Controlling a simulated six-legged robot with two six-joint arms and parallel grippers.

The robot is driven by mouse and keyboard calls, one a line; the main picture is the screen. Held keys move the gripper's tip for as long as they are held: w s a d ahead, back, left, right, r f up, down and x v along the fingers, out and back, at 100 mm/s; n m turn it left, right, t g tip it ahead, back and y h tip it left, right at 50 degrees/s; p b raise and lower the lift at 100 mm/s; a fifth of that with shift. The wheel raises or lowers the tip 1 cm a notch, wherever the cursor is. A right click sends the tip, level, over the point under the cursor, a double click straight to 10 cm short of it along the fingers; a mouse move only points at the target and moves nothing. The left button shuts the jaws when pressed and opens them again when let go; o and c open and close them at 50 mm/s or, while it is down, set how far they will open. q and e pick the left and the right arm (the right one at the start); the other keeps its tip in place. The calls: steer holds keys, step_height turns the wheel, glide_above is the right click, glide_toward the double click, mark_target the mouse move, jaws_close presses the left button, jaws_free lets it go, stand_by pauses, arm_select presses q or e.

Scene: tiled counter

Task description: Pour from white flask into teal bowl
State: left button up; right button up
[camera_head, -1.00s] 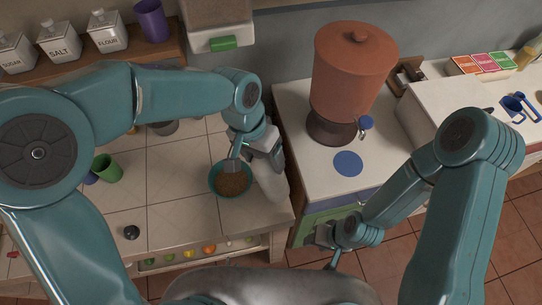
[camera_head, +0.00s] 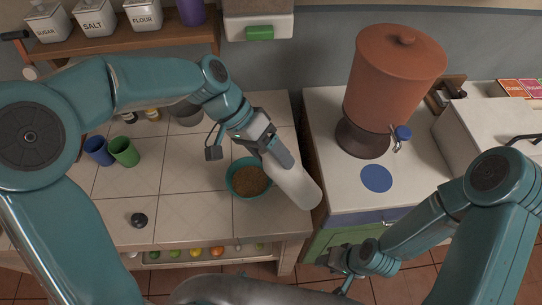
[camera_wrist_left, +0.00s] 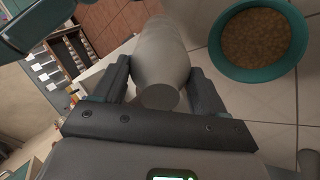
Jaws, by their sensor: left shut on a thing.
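The teal bowl (camera_head: 231,186) stands on the tiled counter with brown grainy stuff inside; it also shows at the upper right of the left wrist view (camera_wrist_left: 262,76). My left gripper (camera_head: 271,149) is shut on the white flask (camera_head: 294,182), just right of the bowl. The flask slants, its far end toward the lower right near the counter's right edge. It lies between my fingers in the left wrist view (camera_wrist_left: 160,55). Its opening and contents are not clear to me. My right gripper (camera_head: 340,264) is low by the green cabinet; its jaws are too unclear to read.
A blue cup (camera_head: 98,151) and green cup (camera_head: 124,152) stand at the left, with a small dark round thing (camera_head: 139,219) in front. A grey pot (camera_head: 186,113) is behind the bowl. A terracotta dispenser (camera_head: 393,80) stands on the right counter, beyond a gap.

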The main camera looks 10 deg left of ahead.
arm_select(q)
steer(key=shift+w+f+h+b, duration=0.1)
steer(key=shift+f+h+b, duration=0.2)
steer(key=shift+f+b, duration=0.1)
steer(key=shift+d+f+h+b, duration=0.1)
steer(key=shift+f+h+b, duration=0.4)
steer(key=shift+b, duration=0.5)
steer(key=shift+f+g+h+b, duration=0.3)
steer(key=shift+f+h+b, duration=0.3)
steer(key=shift+h+b, duration=0.35)
steer(key=f+h+b, duration=0.1)
steer(key=f+b, duration=0.1)
steer(key=b, duration=0.1)
steer(key=shift+h, duration=0.25)
steer(key=shift+f+h+b, duration=0.3)
steer(key=shift+b, duration=0.4)
steer(key=shift+f+g+b, duration=0.15)
steer(key=shift+g+b, duration=0.15)
steer(key=shift+b, duration=0.05)
steer(key=shift+r, duration=0.25)
steer(key=shift+f+h+b, duration=0.35)
steer(key=shift+h+b, duration=0.15)
stand_by(3.3)
